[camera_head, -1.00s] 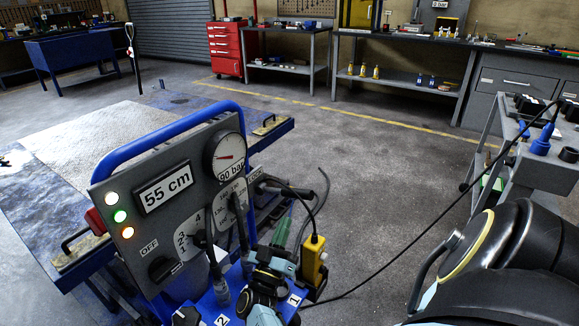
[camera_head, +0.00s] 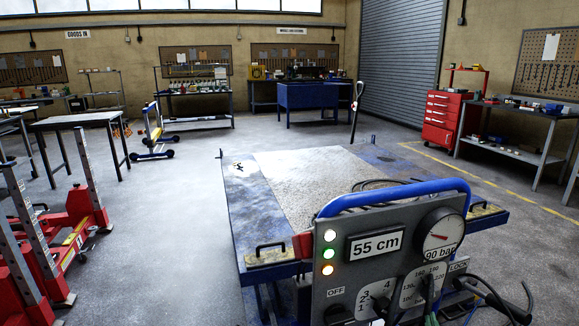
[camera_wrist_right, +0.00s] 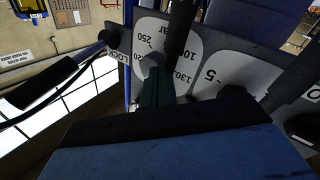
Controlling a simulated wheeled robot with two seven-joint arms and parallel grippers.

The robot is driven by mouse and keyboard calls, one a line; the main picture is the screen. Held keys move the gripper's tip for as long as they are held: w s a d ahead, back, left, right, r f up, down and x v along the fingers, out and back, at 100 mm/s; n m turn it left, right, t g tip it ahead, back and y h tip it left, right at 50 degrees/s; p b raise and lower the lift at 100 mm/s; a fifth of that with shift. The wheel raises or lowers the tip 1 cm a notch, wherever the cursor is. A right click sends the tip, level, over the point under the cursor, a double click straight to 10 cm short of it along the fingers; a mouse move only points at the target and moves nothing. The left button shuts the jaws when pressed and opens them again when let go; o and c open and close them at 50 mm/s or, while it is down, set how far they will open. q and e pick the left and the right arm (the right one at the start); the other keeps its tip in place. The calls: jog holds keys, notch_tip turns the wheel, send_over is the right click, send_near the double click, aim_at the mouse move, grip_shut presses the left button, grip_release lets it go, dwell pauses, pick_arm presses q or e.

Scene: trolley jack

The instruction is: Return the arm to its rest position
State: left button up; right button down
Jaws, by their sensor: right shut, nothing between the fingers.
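My right gripper (camera_wrist_right: 154,80) shows in the right wrist view as dark greenish fingers, shut with nothing between them. The fingers point at the grey control panel (camera_wrist_right: 210,108), close in front of its dial scales; I cannot tell if they touch it. In the head view the same control panel (camera_head: 335,284) stands at the bottom right, with a "55 cm" display, a pressure gauge (camera_head: 439,236) and three lit lamps. The right arm is mostly below that frame, and little of the gripper can be made out there. My left gripper is not in view.
Behind the panel is a lift table (camera_head: 300,180) with a blue edge. A blue tube handle (camera_head: 395,197) arches over the panel, and black cables lie to its right. Red jacks (camera_head: 85,215) stand at the left. Floor is free between the jacks and the lift table.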

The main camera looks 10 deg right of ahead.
jog(key=s+a+f+n+g+y, duration=0.2)
jog(key=s+a+f+g+y, duration=0.15)
jog(key=a, duration=0.25)
jog(key=s+a+f+g+y, duration=0.1)
jog(key=s+a+g, duration=0.4)
jog(key=s, duration=0.7)
jog(key=s+a+f+g+y, duration=0.15)
jog(key=s+a+g, duration=0.3)
jog(key=s, duration=0.65)
notch_tip(320, 180, down, 22)
jog(key=d+g+p, duration=0.1)
jog(key=d+g, duration=0.1)
jog(key=s+d+f, duration=0.4)
jog(key=s+f, duration=0.3)
jog(key=s, duration=0.1)
jog(key=s+d+f+g, duration=0.1)
jog(key=s+d+f, duration=0.3)
jog(key=s+f, duration=0.4)
jog(key=shift+s+h+p, duration=0.15)
jog(key=shift+h+p, duration=0.15)
jog(key=shift+p, duration=0.1)
